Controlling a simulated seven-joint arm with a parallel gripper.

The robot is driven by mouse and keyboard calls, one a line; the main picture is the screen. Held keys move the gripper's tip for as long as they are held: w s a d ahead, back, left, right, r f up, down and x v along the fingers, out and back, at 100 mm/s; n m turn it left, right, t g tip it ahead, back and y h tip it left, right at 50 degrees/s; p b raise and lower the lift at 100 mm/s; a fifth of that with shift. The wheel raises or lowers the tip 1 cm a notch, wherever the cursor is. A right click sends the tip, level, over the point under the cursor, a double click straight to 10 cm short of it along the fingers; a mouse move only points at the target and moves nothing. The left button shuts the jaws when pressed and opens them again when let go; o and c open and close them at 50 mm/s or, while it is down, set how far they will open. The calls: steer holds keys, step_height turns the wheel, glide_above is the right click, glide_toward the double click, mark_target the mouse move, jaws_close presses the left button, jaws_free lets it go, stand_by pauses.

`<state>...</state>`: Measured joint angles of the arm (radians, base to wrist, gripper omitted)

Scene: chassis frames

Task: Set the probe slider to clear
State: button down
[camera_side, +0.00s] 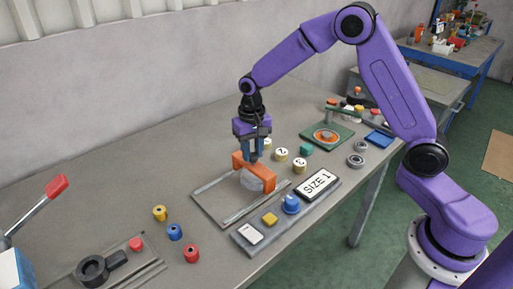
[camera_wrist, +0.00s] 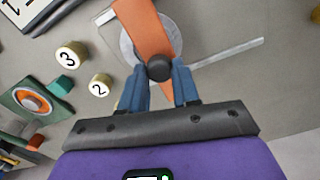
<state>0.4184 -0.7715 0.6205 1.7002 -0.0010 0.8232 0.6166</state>
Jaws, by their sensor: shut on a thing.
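An orange bar (camera_side: 243,165), which I take to be the probe slider, stands over a flat plate with pale rails (camera_side: 204,191). A grey round disc (camera_side: 251,182) sits under and beside the bar. In the wrist view the orange bar (camera_wrist: 150,28) crosses over the grey disc (camera_wrist: 170,28), and a dark round knob (camera_wrist: 159,68) is at its near end. My gripper (camera_side: 253,156) points down at the bar. In the wrist view its blue fingers (camera_wrist: 159,82) are shut on the dark knob. No clear mark is legible on the plate.
A panel with a "SIZE 1" display (camera_side: 317,184), blue knob (camera_side: 290,204) and yellow button (camera_side: 270,219) lies just in front. Numbered cylinders (camera_side: 282,154) stand behind. Coloured cylinders (camera_side: 175,232) and a red-handled lever (camera_side: 57,187) are at left.

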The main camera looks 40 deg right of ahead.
steer(key=a, duration=1.2)
steer(key=c, duration=0.9)
jaws_free()
steer(key=shift+a, duration=0.1)
steer(key=shift+o, duration=0.4)
step_height(320, 180, up, 18)
steer(key=shift+f, duration=0.25)
